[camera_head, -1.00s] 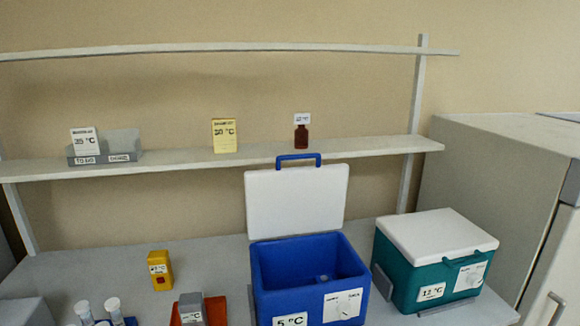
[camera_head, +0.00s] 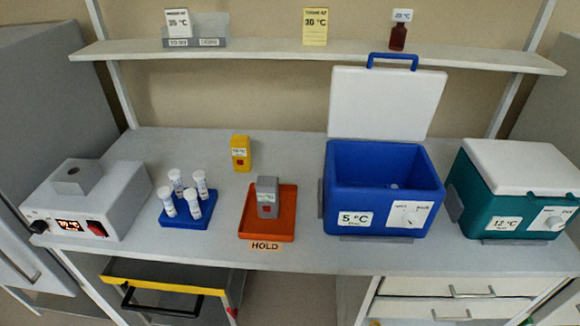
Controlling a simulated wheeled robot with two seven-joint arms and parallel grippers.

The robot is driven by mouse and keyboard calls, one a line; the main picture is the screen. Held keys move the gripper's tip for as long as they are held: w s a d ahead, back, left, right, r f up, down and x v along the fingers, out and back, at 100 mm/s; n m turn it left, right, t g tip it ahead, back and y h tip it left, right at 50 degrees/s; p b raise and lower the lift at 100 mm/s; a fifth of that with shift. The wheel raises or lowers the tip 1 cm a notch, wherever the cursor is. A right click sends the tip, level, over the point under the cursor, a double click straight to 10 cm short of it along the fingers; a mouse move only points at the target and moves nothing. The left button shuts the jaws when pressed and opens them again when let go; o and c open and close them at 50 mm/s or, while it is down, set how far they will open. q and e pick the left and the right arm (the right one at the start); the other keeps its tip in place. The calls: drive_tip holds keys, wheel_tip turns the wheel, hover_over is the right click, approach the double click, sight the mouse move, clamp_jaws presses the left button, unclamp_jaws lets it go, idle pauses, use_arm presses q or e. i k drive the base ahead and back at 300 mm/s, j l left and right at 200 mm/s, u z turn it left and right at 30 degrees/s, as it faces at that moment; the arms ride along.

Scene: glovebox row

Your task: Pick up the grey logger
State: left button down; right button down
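The grey logger (camera_head: 267,196) stands upright in the orange tray (camera_head: 252,226) marked HOLD, near the front middle of the bench. It has a pale label and a small red patch on its front. A similar yellow logger (camera_head: 241,153) stands behind it on the bare bench. Neither of my grippers shows in the head view.
A blue rack with several capped tubes (camera_head: 187,208) and a grey heater box (camera_head: 92,203) stand to the left. An open blue cool box (camera_head: 384,185) and a closed teal one (camera_head: 514,187) stand to the right. A shelf (camera_head: 320,53) runs behind.

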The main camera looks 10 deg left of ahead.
sight(266, 187)
drive_tip(key=i+j, duration=0.1)
drive_tip(key=j, duration=0.8)
drive_tip(key=i+j, duration=0.15)
drive_tip(key=j, duration=0.25)
